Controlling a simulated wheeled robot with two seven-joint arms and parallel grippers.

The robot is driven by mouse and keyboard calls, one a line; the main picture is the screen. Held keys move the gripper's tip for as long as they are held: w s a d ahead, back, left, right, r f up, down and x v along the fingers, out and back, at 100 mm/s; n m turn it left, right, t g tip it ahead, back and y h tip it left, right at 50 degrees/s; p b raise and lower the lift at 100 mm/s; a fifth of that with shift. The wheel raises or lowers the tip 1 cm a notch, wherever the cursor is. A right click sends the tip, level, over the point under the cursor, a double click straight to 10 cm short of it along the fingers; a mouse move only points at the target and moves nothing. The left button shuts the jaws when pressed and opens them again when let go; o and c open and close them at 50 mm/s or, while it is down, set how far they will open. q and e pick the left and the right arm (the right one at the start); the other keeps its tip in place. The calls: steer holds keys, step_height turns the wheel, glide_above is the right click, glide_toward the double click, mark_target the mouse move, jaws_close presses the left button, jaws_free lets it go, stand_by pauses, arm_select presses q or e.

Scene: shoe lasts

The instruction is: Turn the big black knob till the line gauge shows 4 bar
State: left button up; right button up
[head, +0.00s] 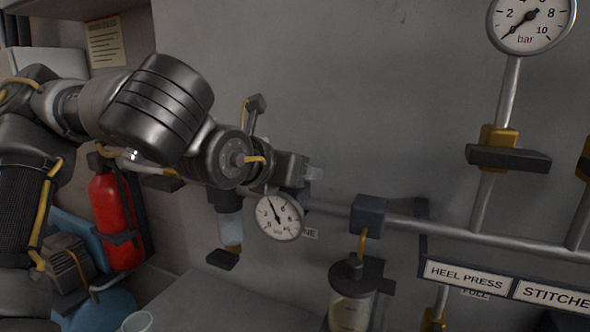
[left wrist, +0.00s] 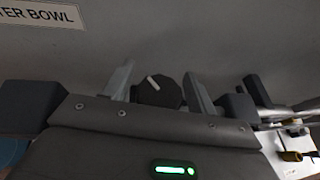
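The big black knob (left wrist: 160,93), with a white pointer mark slanting up and left, shows in the left wrist view. The two pale fingers of my left gripper (left wrist: 159,84) stand on either side of it with little room. I cannot tell whether they press on it. In the head view my left gripper (head: 306,172) is at the wall pipe and the knob is hidden behind it. The line gauge (head: 279,216) is just below. Its needle points up and slightly left; its numbers are too small to read surely. My right gripper is not in view.
A second gauge (head: 531,20) at top right has its needle near the low end. The pipe (head: 470,234) runs right, past a clear bowl (head: 350,308) and a HEEL PRESS sign (head: 466,276). A red extinguisher (head: 117,220) stands at left.

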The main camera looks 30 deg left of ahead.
arm_select(q)
steer(key=shift+o, duration=0.2)
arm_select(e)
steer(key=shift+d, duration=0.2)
arm_select(q)
steer(key=shift+s, duration=0.1)
steer(key=shift+s+r, duration=0.15)
steer(key=shift+s, duration=0.05)
steer(key=b+v, duration=0.3)
steer(key=v, duration=0.7)
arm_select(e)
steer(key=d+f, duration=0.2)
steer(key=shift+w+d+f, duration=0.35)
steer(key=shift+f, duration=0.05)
arm_select(q)
steer(key=shift+s, duration=0.1)
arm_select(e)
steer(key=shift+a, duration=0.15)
